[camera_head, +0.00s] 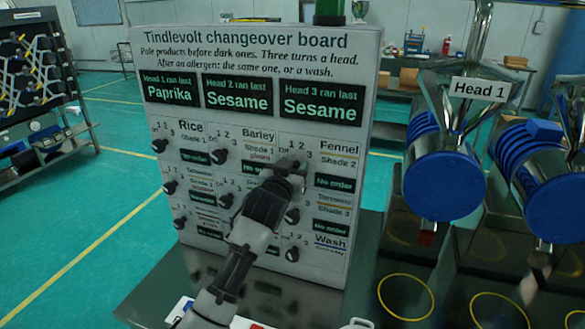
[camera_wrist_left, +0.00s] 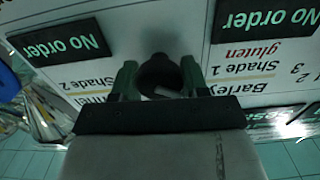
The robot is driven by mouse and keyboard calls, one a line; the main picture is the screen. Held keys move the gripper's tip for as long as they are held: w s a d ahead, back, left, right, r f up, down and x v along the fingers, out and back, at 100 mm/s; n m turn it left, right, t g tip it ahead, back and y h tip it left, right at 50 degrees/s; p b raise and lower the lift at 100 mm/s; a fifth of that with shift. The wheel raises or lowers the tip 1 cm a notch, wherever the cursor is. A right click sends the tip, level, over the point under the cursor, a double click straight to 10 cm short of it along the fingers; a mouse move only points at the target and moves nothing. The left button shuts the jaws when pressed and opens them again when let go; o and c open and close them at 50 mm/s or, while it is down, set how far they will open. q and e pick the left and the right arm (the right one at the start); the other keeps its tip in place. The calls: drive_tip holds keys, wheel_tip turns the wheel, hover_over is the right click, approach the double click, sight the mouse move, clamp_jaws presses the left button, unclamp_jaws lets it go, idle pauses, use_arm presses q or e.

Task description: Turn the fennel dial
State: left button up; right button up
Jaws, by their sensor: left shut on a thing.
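The changeover board (camera_head: 365,60) stands upright on a dark metal table, with rows of black dials under product labels. The Fennel label (camera_head: 338,149), marked Shade 2, is at the upper right of the dial area. Its display (camera_head: 334,181) reads "No order". My left gripper (camera_head: 290,172) is at the dial just left of that label and covers most of it. In the left wrist view, inverted, my left gripper (camera_wrist_left: 158,80) is shut on the dark fennel dial (camera_wrist_left: 160,68), one finger each side. The dial's setting is hidden. My right gripper is out of view.
The Barley dial (camera_head: 219,156) is left of my gripper; another dial (camera_head: 292,215) is just below it. Head signs above read Paprika, Sesame and Sesame. Blue-capped heads (camera_head: 445,187) stand to the right, over yellow rings (camera_head: 405,297) on the table.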

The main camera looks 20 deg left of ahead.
use_arm(q)
drive_tip(key=m+p, duration=0.1)
drive_tip(key=m, duration=0.2)
drive_tip(key=shift+r+p, duration=0.1)
drive_tip(key=shift+p, duration=0.2)
drive_tip(key=shift+d+m+p, duration=0.1)
drive_tip(key=shift+m+p, duration=0.6)
drive_tip(key=shift+m, duration=1.4)
drive_tip(key=o, duration=0.9)
drive_tip(key=shift+c, duration=0.2)
